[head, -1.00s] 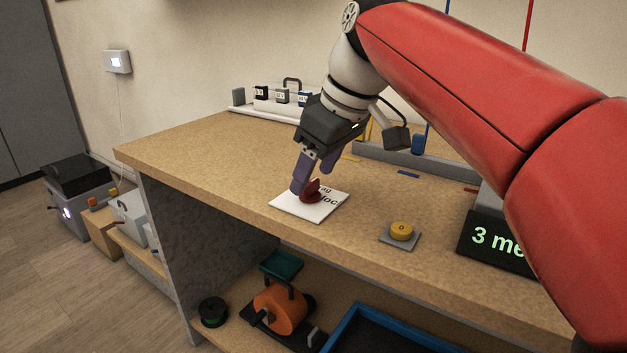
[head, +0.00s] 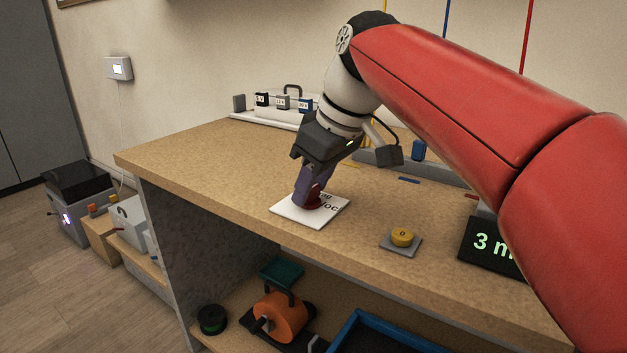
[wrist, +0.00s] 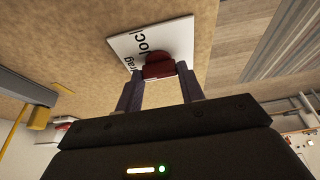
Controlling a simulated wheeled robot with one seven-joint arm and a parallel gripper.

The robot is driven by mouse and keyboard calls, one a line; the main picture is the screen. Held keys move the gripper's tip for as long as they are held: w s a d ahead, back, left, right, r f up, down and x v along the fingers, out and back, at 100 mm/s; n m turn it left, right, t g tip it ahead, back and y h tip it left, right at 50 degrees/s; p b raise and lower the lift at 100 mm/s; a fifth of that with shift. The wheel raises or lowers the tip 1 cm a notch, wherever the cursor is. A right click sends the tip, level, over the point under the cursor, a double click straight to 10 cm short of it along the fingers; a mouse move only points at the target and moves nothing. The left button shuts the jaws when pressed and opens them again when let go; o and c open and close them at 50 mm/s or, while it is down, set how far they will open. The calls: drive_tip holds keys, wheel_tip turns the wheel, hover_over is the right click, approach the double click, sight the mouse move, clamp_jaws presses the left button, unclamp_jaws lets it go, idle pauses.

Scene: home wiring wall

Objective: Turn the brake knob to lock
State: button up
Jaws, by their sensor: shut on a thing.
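The brake knob (head: 313,203) is dark red and sits on a white plate (head: 288,209) on the bench top. The plate carries black lettering, partly hidden; in the wrist view "drag" and "loc" can be read. My gripper (head: 310,197) points down at the knob, its purple fingers on either side of it. In the wrist view the knob (wrist: 158,66) lies between the two fingertips (wrist: 160,74), and the gripper is shut on it. The fingers hide part of the knob, so its exact pointing direction is hard to tell.
A yellow button (head: 402,236) on a grey base stands right of the plate. A dark display (head: 490,248) with green text is farther right. A white rack (head: 270,114) stands at the back. The bench's left part is clear. An orange reel (head: 281,315) sits on the shelf below.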

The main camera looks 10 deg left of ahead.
drive_tip(key=shift+s+m, duration=0.1)
drive_tip(key=shift+m, duration=0.2)
drive_tip(key=m+p, duration=0.1)
drive_tip(key=m+t+p, duration=0.1)
drive_tip(key=shift+s+a+r+m+h, duration=0.1)
drive_tip(key=shift+r+m+h, duration=0.1)
drive_tip(key=shift+m+h, duration=0.15)
drive_tip(key=m+t+h+p, duration=0.1)
drive_tip(key=m+p, duration=0.1)
drive_tip(key=m, duration=0.1)
drive_tip(key=shift+m+p, duration=0.3)
drive_tip(key=shift+m, duration=0.05)
drive_tip(key=m+h+p, duration=0.1)
drive_tip(key=m+p, duration=0.1)
drive_tip(key=m, duration=0.1)
drive_tip(key=shift+a+t, duration=0.15)
drive_tip(key=shift+t, duration=0.15)
drive_tip(key=shift+f+m+h+p, duration=0.15)
drive_tip(key=shift+m+h+p, duration=0.55)
drive_tip(key=shift+m, duration=1.1)
drive_tip(key=o, duration=1)
